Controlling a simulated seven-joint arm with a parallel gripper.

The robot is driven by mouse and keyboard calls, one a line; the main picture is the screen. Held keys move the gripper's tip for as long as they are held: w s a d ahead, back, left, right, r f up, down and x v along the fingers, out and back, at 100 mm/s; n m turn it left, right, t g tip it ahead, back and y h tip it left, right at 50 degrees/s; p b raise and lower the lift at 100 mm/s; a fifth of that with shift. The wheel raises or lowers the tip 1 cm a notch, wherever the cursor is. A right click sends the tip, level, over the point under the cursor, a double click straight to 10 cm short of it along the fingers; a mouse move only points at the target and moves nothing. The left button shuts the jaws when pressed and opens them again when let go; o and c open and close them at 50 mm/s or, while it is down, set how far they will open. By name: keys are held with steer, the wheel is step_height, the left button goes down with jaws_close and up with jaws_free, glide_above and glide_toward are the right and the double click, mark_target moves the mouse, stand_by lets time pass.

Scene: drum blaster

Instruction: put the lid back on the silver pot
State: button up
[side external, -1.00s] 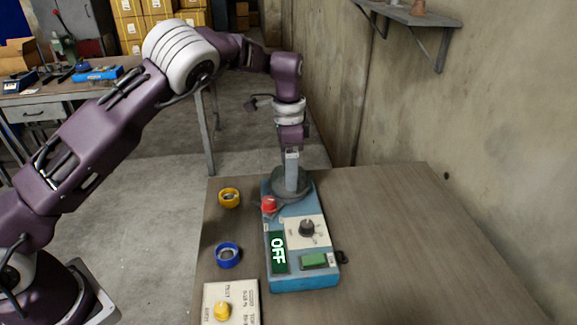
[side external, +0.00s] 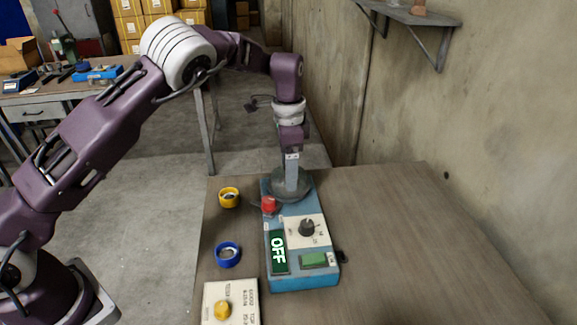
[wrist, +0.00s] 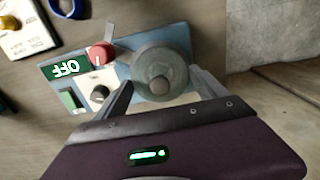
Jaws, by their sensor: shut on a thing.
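The silver pot (side external: 276,199) is a round grey metal vessel at the far end of a blue control box. Its round grey lid (wrist: 150,57) has a knob (wrist: 159,85) in the middle and shows from above in the wrist view. My gripper (side external: 291,188) points straight down at the lid, and in the wrist view its fingers (wrist: 163,90) stand on both sides of the knob. It is shut on the lid's knob. The lid lies over the pot's mouth; I cannot tell whether it is fully seated, as the fingers and lid hide the rim.
The blue control box (side external: 303,280) carries a red knob (side external: 269,204), a black dial (side external: 307,228), an OFF display (side external: 278,252) and a green button (side external: 314,260). A yellow ring (side external: 229,197), a blue ring (side external: 228,255) and a cream switch box (side external: 243,300) are on the left. The table's right is clear.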

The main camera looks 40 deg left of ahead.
stand_by(0.4)
steer(key=o, duration=1.4)
steer(key=shift+r, duration=3.5)
jaws_close()
steer(key=shift+f, duration=0.2)
